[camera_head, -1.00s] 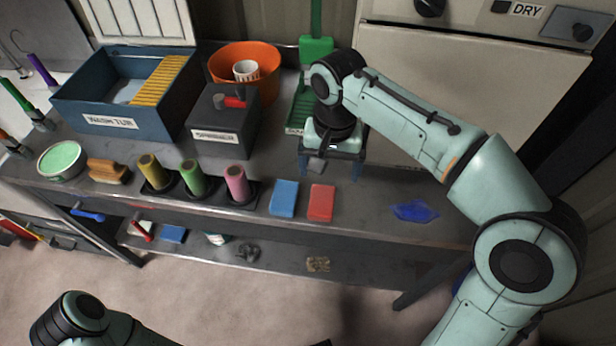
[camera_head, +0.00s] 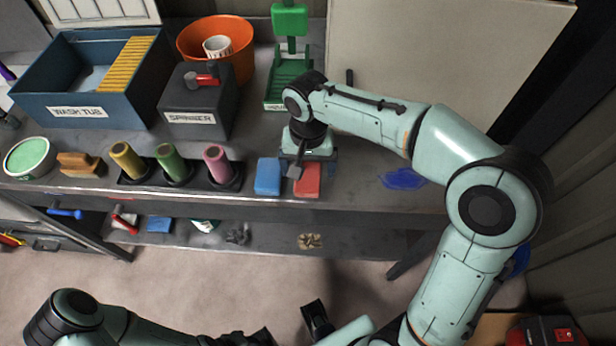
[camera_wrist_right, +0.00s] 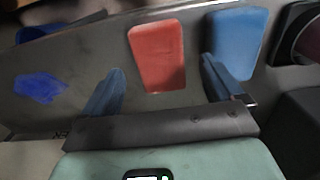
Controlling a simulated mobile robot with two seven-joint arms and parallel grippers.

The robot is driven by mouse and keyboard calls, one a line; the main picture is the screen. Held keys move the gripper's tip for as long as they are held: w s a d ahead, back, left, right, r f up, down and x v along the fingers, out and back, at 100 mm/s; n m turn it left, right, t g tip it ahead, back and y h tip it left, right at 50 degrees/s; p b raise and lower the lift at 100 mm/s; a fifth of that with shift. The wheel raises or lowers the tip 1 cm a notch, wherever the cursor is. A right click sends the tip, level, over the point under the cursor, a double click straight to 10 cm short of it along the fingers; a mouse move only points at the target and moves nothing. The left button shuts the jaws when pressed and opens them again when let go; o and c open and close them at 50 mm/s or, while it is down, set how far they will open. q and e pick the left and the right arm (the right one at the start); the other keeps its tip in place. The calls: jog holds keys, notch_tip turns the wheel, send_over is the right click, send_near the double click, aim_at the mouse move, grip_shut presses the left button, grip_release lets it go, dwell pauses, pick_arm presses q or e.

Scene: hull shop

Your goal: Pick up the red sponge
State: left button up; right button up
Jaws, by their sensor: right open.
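The red sponge (camera_head: 307,181) lies flat on the bench near its front edge, just right of a blue sponge (camera_head: 268,176). My right gripper (camera_head: 306,168) is above the red sponge and hides its back part. In the right wrist view the red sponge (camera_wrist_right: 157,56) shows beyond and between the two blue fingers of the open right gripper (camera_wrist_right: 166,88). One finger is close to the blue sponge (camera_wrist_right: 236,44). My left arm (camera_head: 75,318) shows at the lower left of the head view; its fingers cannot be made out clearly.
Yellow, green and pink rolls (camera_head: 217,163) stand in dark holders left of the sponges. A blue cloth (camera_head: 403,179) lies to the right. A grey spinner box (camera_head: 198,103), a blue wash tub (camera_head: 45,88) and an orange bucket (camera_head: 243,57) stand behind.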

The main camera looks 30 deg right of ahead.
aim_at(308, 175)
notch_tip(308, 175, down, 2)
jog(key=shift+f, duration=0.1)
pick_arm(q)
jog(key=shift+f, duration=0.15)
pick_arm(e)
jog(key=shift+c, duration=0.3)
jog(key=c, duration=1.1)
jog(key=shift+o, duration=0.2)
jog(key=shift+r, duration=0.2)
pick_arm(q)
jog(key=r+p, duration=0.1)
jog(key=w+r+p, duration=0.1)
jog(key=r, duration=0.1)
jog(key=w+r+p, duration=0.1)
jog(key=p, duration=0.1)
jog(key=shift+r, duration=0.4)
pick_arm(e)
notch_tip(308, 175, up, 20)
jog(key=shift+f, duration=0.1)
